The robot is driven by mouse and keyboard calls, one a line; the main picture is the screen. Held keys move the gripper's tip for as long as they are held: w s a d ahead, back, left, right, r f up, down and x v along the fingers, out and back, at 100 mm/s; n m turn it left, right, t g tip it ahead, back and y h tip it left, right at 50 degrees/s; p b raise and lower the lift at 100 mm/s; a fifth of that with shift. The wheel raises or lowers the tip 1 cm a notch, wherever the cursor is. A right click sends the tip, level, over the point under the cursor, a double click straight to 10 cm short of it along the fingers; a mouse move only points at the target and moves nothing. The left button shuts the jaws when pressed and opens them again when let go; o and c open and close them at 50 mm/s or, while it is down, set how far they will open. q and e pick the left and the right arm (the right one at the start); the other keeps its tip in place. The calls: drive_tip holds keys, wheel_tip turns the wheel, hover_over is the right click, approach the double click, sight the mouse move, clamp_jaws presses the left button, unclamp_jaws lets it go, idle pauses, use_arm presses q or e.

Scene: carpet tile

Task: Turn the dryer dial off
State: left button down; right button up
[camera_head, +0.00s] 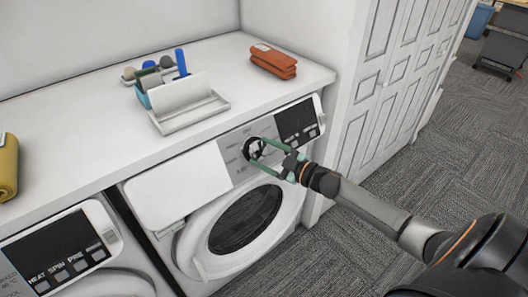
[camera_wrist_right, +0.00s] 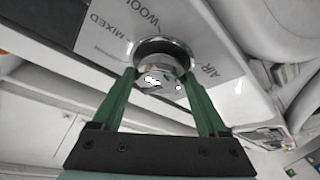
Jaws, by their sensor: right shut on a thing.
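The dryer (camera_head: 185,196) stands under the counter, with its round door facing me. Its silver dial (camera_head: 254,149) is on the grey control panel, left of a dark display. The dial (camera_wrist_right: 160,72) also shows in the right wrist view, with the words WOOL, MIXED and AIR printed around it. My right gripper (camera_head: 262,150) reaches in from the right, its green fingers on either side of the dial. In the right wrist view the right gripper (camera_wrist_right: 160,85) is shut on the dial. The dial's pointer cannot be made out. My left gripper is not in view.
A second machine (camera_head: 62,255) stands at the lower left. The white counter (camera_head: 80,110) above holds a white tray (camera_head: 188,105), a caddy with bottles and brushes, folded orange cloths (camera_head: 273,61) and a yellow roll (camera_head: 8,167). Carpet floor (camera_head: 420,150) lies open at the right, beside panelled doors.

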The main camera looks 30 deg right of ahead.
drive_tip(key=shift+n+g+y, duration=0.3)
drive_tip(key=shift+n+g, duration=0.1)
drive_tip(key=shift+n, duration=0.7)
drive_tip(key=o, duration=1.3)
drive_tip(key=shift+c, duration=0.2)
drive_tip(key=shift+d, duration=0.1)
drive_tip(key=v, duration=1.2)
drive_tip(key=shift+s, duration=0.2)
drive_tip(key=shift+d, duration=0.15)
drive_tip(key=s+a+f+m+g+h, duration=0.1)
drive_tip(key=s+a+f+m+h, duration=0.1)
drive_tip(key=s+a+f+m, duration=0.3)
drive_tip(key=s+a+f+m+g+h, duration=0.1)
drive_tip(key=a+f+m+h, duration=0.15)
drive_tip(key=f, duration=0.45)
drive_tip(key=s+a+f+m+g, duration=0.1)
drive_tip(key=s+a+f+g, duration=0.1)
drive_tip(key=a, duration=0.5)
drive_tip(key=s+a+f+m+g, duration=0.2)
drive_tip(key=s+a+f, duration=0.3)
drive_tip(key=a, duration=0.3)
drive_tip(key=shift+s+a+f+y, duration=0.25)
drive_tip(key=shift+s+y, duration=0.2)
drive_tip(key=shift+s, duration=0.4)
